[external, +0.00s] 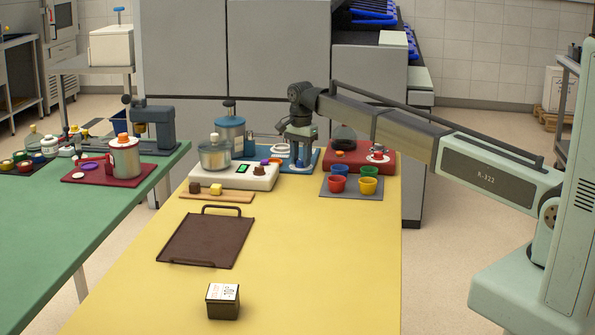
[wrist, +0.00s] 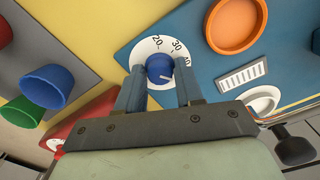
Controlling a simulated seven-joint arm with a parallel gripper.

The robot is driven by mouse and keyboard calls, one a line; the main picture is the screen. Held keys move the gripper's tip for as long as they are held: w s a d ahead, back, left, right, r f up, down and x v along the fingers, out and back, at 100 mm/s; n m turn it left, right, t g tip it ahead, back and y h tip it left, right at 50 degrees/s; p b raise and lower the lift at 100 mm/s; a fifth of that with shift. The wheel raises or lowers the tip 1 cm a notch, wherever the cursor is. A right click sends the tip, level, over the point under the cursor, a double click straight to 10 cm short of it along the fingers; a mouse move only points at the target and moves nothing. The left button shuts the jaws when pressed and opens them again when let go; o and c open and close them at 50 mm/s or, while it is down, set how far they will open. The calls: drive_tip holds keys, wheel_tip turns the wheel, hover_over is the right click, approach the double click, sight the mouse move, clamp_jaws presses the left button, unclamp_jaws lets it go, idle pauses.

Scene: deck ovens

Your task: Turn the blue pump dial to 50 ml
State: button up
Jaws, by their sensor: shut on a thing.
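The blue pump dial (wrist: 159,67) is a round blue knob on a white scale disc (wrist: 148,50) showing 20, 30 and 40, set on a blue base (wrist: 212,62). A short pale mark on the knob points to the lower right in the wrist view; the scale number there is hidden by a finger. My gripper (wrist: 160,80) is shut on the knob, one finger on each side. In the external view my gripper (external: 298,158) is down at the blue base (external: 313,155), and the dial cannot be made out there.
On the base are an orange dish (wrist: 236,24) and a blue pump vessel (external: 230,135). A white scale (external: 215,179) with a pot stands left. A red unit (external: 345,160) and a grey mat (external: 351,195) with several cups are right.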

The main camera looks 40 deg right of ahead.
sight(301, 160)
drive_tip(key=o, duration=1)
wheel_tip(301, 160, up, 14)
drive_tip(key=shift+f, duration=0.1)
idle(0.4)
